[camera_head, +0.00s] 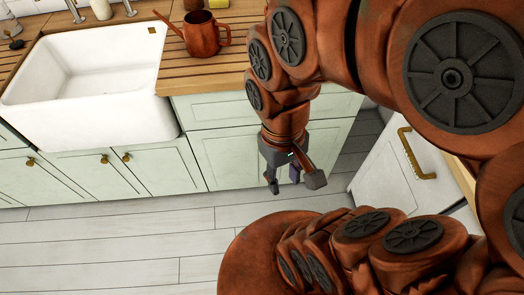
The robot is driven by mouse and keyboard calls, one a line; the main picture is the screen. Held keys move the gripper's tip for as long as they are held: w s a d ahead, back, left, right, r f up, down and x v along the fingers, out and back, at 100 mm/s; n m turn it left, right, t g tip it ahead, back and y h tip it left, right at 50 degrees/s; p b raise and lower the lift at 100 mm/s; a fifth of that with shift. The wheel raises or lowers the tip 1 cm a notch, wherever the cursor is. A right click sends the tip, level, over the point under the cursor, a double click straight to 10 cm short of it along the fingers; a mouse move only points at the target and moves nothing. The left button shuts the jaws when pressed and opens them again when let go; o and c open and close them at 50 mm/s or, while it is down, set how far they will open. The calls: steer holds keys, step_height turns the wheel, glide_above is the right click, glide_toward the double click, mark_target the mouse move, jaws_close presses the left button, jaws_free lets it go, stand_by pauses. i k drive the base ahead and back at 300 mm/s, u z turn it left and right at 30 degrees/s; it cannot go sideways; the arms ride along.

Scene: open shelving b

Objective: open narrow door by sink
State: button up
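The white sink (95,85) is at the upper left, set in the wooden counter. Pale green cupboard doors with round brass knobs are below it, and all look shut. The door at the right end of this row (160,170) has its knob at its upper left. To its right is a pale panel (225,160) below a drawer front (213,110); my arm hides their right parts. I cannot tell which is the narrow door. My gripper (293,182) points down in front of the cabinets, fingers apart. A small purple patch shows between them, too small to identify.
A copper watering can (202,35) stands on the counter (175,75) right of the sink. A white appliance or cabinet front with a brass handle (415,155) is at the right. The pale plank floor (110,235) is clear at the lower left.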

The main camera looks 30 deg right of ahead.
mark_target(228, 158)
steer(key=z, duration=2.1)
steer(key=k, duration=1.3)
steer(key=u, duration=1.95)
steer(key=i, duration=0.55)
steer(key=u, duration=0.05)
